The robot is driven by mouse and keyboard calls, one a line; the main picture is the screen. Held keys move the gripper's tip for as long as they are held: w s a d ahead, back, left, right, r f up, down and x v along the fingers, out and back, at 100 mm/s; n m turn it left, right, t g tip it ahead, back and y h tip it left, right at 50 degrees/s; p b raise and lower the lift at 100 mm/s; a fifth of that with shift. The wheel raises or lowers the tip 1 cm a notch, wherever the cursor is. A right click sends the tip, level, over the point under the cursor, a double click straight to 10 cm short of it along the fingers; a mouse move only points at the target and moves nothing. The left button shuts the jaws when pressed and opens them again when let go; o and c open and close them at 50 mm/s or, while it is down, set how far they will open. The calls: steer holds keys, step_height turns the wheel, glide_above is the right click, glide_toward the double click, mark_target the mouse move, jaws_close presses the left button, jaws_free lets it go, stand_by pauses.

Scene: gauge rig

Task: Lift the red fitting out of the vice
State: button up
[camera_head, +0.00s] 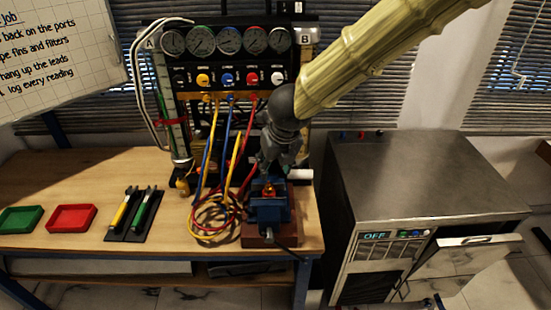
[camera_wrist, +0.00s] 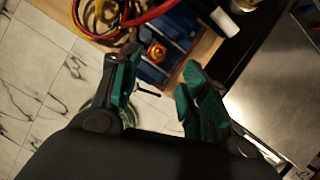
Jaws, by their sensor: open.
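A blue vice (camera_head: 270,211) stands on a reddish-brown block near the right front of the wooden bench. The red fitting (camera_head: 269,190) sits in the top of the vice, with a small yellowish centre. In the wrist view the fitting (camera_wrist: 157,52) lies in the blue vice (camera_wrist: 172,30), beyond my fingertips. My gripper (camera_head: 272,163) is above and just behind the vice in the head view. In the wrist view my gripper (camera_wrist: 158,75) is open, its two green-padded fingers apart and empty. The fitting's lower part is hidden in the vice.
Coiled red, yellow and blue hoses (camera_head: 213,214) lie left of the vice and rise to the gauge panel (camera_head: 228,75) behind. Green (camera_head: 20,219) and red (camera_head: 72,217) trays and a dark tool mat (camera_head: 133,220) are further left. A metal cabinet (camera_head: 420,180) with an open door stands right.

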mark_target(269, 182)
steer(key=shift+x, duration=5.35)
steer(key=shift+s, duration=0.1)
jaws_close()
steer(key=c, duration=0.8)
jaws_free()
jaws_close()
steer(key=shift+w+r+p, duration=0.1)
steer(key=shift+w+p, duration=0.3)
steer(key=shift+p, duration=0.05)
steer(key=shift+r, duration=0.25)
